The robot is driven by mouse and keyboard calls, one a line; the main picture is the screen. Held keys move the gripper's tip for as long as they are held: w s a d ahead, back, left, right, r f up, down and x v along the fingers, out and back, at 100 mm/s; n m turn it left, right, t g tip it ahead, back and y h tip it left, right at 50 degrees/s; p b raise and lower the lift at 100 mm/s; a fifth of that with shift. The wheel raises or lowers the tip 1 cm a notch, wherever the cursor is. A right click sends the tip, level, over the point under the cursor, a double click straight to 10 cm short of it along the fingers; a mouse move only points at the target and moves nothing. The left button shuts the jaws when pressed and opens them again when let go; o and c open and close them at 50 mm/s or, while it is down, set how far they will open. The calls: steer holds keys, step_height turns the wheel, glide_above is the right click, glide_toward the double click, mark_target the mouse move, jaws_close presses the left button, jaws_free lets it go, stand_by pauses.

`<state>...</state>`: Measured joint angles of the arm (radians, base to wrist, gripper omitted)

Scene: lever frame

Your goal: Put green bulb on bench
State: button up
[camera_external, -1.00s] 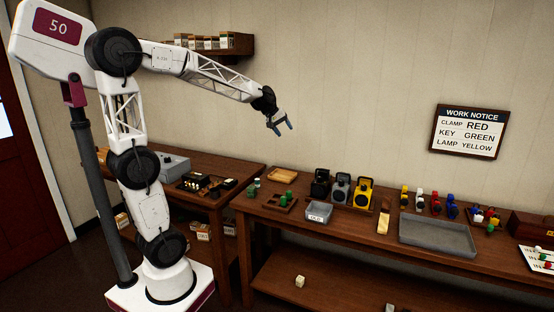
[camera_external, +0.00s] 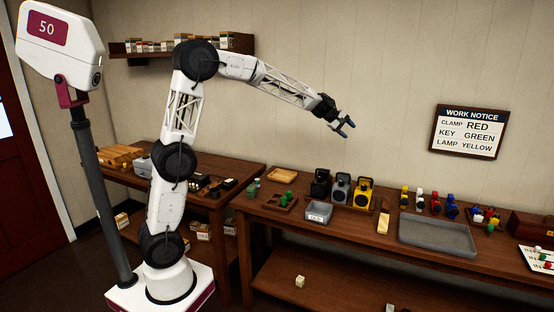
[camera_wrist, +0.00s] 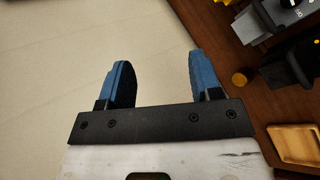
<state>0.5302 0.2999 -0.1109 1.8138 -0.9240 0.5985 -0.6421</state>
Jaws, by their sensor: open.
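Small green pieces that could be the green bulb show in several places in the external view; they are too small to tell for sure. One green piece (camera_external: 287,195) sits in a dark wooden tray (camera_external: 271,204) at the left end of the right bench (camera_external: 340,232). Another green piece (camera_external: 494,228) is in a coloured cluster at the right. My gripper (camera_external: 347,129) is open and empty, high above the bench in front of the wall. In the wrist view its two blue fingers (camera_wrist: 158,62) are spread with nothing between them.
Black, grey and yellow lamps (camera_external: 363,194) stand at the back of the bench, near a grey bin marked OLD (camera_external: 318,212). A large empty grey tray (camera_external: 437,238) lies right of them. A light wooden tray (camera_external: 282,175) is at the back. A work notice (camera_external: 469,132) hangs on the wall.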

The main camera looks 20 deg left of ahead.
steer(key=w+d+f+n+h, duration=0.1)
steer(key=w+d+f, duration=0.1)
steer(key=d, duration=0.6)
steer(key=w+d+f+n+h, duration=0.1)
steer(key=w+d+f+n, duration=0.1)
steer(key=d, duration=0.6)
steer(key=n+h, duration=0.2)
steer(key=n, duration=0.7)
glide_toward(491, 225)
steer(key=x, duration=0.3)
steer(key=shift+w+a+f, duration=0.1)
steer(key=shift+w+a, duration=0.05)
steer(key=shift+w, duration=0.05)
steer(key=shift+x, duration=1.25)
steer(key=shift+x, duration=2.6)
